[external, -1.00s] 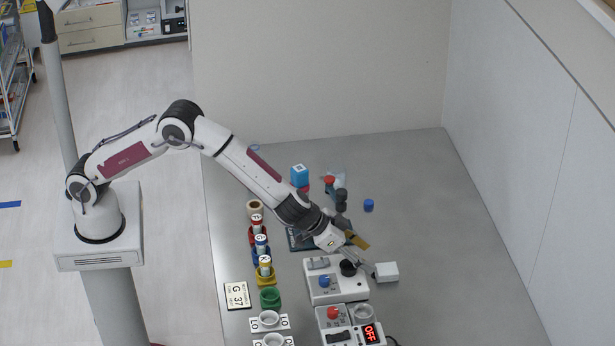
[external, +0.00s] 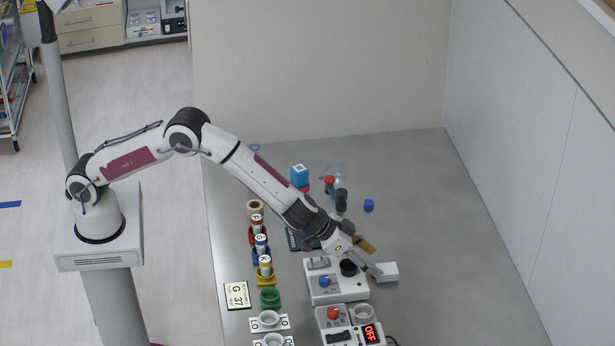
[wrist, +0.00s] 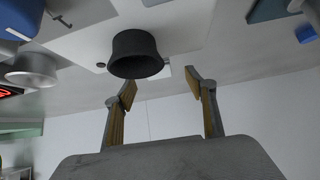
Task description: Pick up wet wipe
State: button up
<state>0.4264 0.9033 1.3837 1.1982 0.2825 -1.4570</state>
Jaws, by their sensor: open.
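A small white block-like packet (external: 387,271) lies on the grey table, right of the white control box. It is the likeliest wet wipe, but no label is readable. My gripper (external: 372,259) is open just to its upper left, with one grey finger reaching close to its left edge; I cannot tell whether they touch. In the wrist view my gripper (wrist: 160,88) shows two spread fingers with yellow-brown pads and nothing held between them. The packet is not clearly seen in the wrist view.
A white control box (external: 337,287) with a black cup-like knob (wrist: 137,54) is close to my fingers. A device with a red OFF display (external: 370,333) sits in front. Coloured holders with bottles (external: 261,245) line the left. The table's right side is mostly clear.

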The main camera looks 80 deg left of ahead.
aim_at(386, 270)
jog(key=shift+f, duration=0.1)
jog(key=shift+d+x, duration=0.15)
jog(key=shift+x, duration=1.1)
jog(key=shift+d+x, duration=0.1)
jog(key=shift+x, duration=1.15)
jog(key=shift+w, duration=0.1)
jog(key=c, duration=0.9)
